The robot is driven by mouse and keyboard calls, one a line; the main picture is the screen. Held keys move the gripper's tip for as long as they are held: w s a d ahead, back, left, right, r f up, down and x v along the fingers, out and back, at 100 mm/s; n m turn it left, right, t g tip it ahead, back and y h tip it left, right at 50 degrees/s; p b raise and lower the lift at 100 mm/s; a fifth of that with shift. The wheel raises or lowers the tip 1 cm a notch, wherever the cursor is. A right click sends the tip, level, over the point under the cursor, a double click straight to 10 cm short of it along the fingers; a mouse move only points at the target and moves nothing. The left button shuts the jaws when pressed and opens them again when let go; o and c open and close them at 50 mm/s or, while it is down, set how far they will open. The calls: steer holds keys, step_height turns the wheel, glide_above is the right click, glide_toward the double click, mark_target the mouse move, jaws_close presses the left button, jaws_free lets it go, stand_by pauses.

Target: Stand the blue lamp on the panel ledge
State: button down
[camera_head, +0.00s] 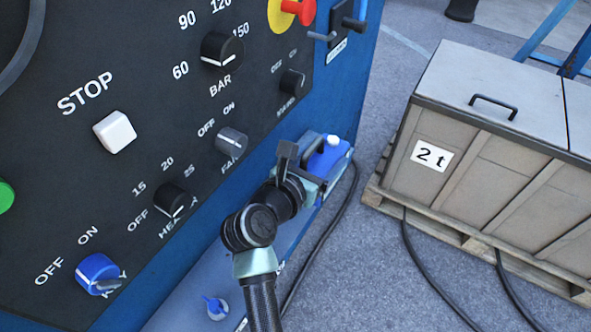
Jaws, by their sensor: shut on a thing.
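The blue lamp (328,160), a blue body with a white knob on top, is at the right end of the control panel. My gripper (308,170) is shut on its left side. My arm comes up from the bottom middle. The panel ledge (190,300) is the blue surface along the foot of the dark panel. The lamp looks roughly upright near the ledge's right end. I cannot tell whether its underside touches the ledge, since my gripper and arm hide part of that area.
The dark control panel (110,190) with several knobs stands close at the left. A small blue-handled fitting (215,307) sits on the ledge. A grey crate (480,150) marked 2 t stands on a pallet at right. Black cables (425,262) run over the floor.

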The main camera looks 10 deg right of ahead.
steer(key=w+a, duration=0.4)
step_height(320, 180, down, 6)
steer(key=shift+d+f+b, duration=0.1)
steer(key=shift+f+b, duration=0.1)
steer(key=shift+b, duration=0.8)
steer(key=shift+w+f, duration=0.15)
steer(key=shift+f, duration=0.05)
steer(key=shift+f, duration=0.1)
jaws_free()
steer(key=shift+f, duration=0.1)
